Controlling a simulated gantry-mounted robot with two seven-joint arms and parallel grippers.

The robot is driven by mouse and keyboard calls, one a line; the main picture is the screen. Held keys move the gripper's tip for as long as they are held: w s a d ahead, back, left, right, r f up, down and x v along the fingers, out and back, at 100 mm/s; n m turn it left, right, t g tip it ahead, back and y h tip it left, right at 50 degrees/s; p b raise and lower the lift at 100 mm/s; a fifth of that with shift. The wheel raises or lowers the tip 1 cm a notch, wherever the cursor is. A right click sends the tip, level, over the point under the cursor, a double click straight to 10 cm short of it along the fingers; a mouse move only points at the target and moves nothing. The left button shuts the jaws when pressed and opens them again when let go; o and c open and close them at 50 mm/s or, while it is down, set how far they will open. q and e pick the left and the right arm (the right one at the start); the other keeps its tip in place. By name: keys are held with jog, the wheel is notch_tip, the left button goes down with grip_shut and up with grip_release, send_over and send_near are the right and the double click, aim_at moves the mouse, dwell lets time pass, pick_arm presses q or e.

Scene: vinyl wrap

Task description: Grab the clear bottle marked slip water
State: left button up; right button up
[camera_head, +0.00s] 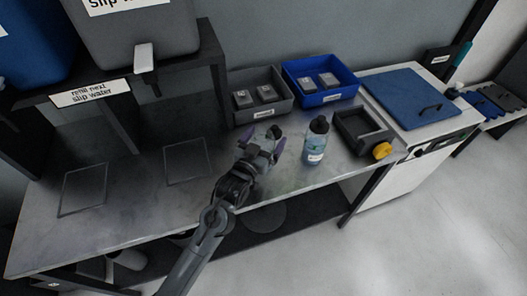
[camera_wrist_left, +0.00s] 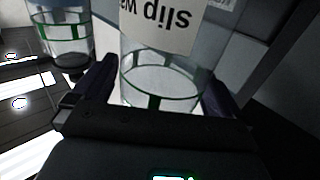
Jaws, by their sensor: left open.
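A clear bottle (camera_wrist_left: 160,75) with a white label, printed upside down with "slip wa" visible, fills the upper middle of the left wrist view. My left gripper (camera_wrist_left: 160,92) is open, with one finger on each side of this bottle's lower part; contact cannot be told. In the head view my left gripper (camera_head: 262,145) is over the worktop and mostly hides what is between its fingers. A second clear bottle (camera_head: 315,143) with a dark cap and a white label stands to its right; its label is too small to read. My right gripper is not in view.
A grey bin (camera_head: 263,112) and a blue bin (camera_head: 320,95), each with small blocks, stand behind. A shelf with large containers stands at left. The worktop's left part (camera_head: 130,215) is mostly clear.

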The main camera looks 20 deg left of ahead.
pick_arm(q)
jog(key=shift+w, duration=0.3)
jog(key=c, duration=1.1)
jog(key=shift+o, duration=0.2)
